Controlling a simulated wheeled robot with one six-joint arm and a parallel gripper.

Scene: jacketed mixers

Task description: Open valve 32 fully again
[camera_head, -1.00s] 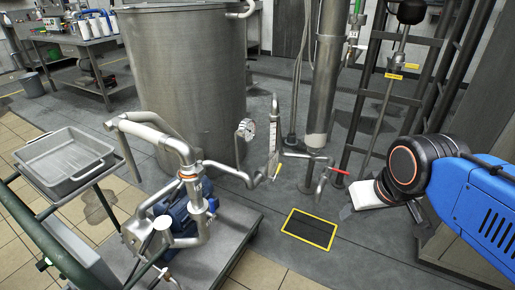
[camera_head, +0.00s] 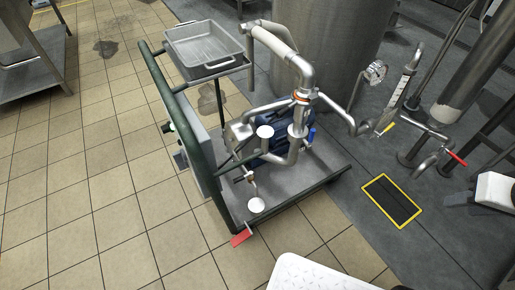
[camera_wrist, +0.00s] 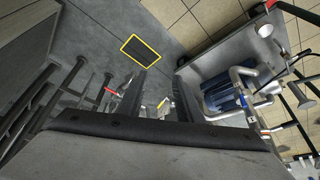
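No valve number is legible, so I cannot tell which valve is 32. A red-handled valve (camera_head: 456,158) sits on the pipe at the right, and its red handle also shows in the wrist view (camera_wrist: 109,91). A yellow-handled valve (camera_head: 388,127) is left of it, below the gauge; its yellow shows in the wrist view (camera_wrist: 162,103). A red lever (camera_head: 241,237) is low at the pump cart's front corner, and a blue handle (camera_head: 312,135) is by the pump. My gripper (camera_wrist: 160,92) is open and empty, its dark fingers apart, with no handle between them.
The pump cart (camera_head: 290,196) carries a green frame and a grey tray (camera_head: 205,47). A large steel tank (camera_head: 325,45) stands behind it. A yellow-edged floor grate (camera_head: 391,200) lies to the right of the cart.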

